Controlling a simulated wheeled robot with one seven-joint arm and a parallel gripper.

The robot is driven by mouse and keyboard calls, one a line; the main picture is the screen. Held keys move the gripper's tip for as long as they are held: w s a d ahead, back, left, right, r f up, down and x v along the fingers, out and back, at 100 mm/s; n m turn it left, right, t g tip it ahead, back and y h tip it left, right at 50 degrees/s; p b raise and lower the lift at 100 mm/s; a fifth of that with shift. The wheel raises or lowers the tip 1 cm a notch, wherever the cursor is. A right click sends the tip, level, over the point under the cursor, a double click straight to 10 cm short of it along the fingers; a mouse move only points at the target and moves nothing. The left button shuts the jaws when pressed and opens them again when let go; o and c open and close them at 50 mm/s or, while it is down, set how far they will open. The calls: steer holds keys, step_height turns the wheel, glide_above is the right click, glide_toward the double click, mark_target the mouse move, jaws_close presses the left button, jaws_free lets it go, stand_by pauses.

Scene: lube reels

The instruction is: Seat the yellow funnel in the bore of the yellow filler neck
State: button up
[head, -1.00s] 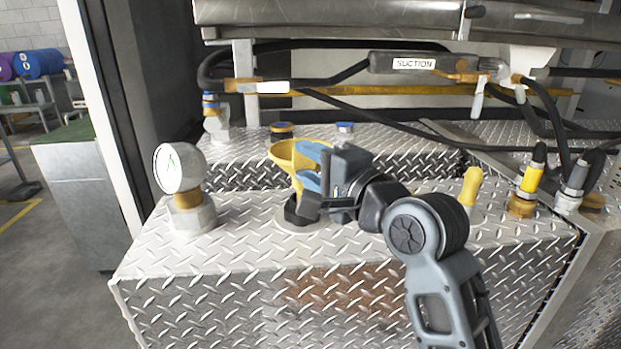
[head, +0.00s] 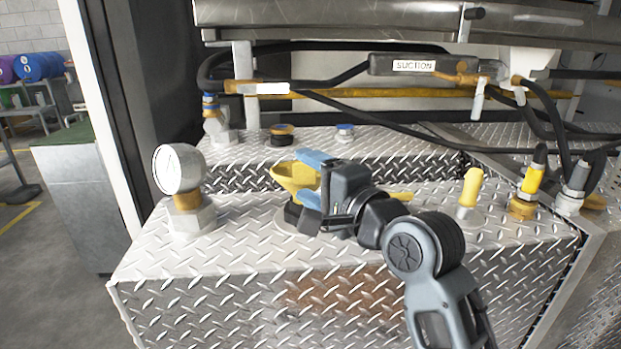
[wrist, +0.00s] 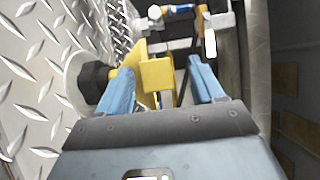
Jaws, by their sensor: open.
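The yellow funnel (head: 290,176) stands roughly upright with its bowl up, over a black neck (head: 291,213) on a pale round flange on the tread-plate deck. Its lower end is hidden, so how deep it sits in the bore cannot be told; no yellow on this neck shows. My gripper (head: 310,178) is open at the funnel's right side, one blue finger above the other. In the wrist view the funnel (wrist: 156,74) shows between the spread fingers, with the black neck (wrist: 95,82) to its left.
A pressure gauge (head: 180,170) stands left on the deck. An orange-topped fitting (head: 283,131) and a blue-topped fitting (head: 345,131) are behind. A yellow handle (head: 471,186) and hose couplings (head: 526,190) stand right. Black hoses and a SUCTION-labelled bar (head: 415,65) cross behind.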

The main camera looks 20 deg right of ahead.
steer(key=shift+r, duration=0.1)
steer(key=shift+s, duration=0.2)
steer(key=v, duration=1.1)
steer(key=shift+s, duration=0.35)
steer(key=shift+d, duration=0.1)
steer(key=s+f+n+g+h, duration=0.1)
steer(key=s+f+n+h, duration=0.35)
steer(key=s+f, duration=0.95)
steer(key=s+f+n, duration=0.1)
steer(key=s+n, duration=0.4)
steer(key=s, duration=0.4)
steer(key=s+a+f+n+g, duration=0.1)
steer(key=s+f+n, duration=0.1)
steer(key=s+n, duration=0.4)
steer(key=s, duration=0.4)
steer(key=shift+a+g+y, duration=0.3)
steer(key=shift+y, duration=0.05)
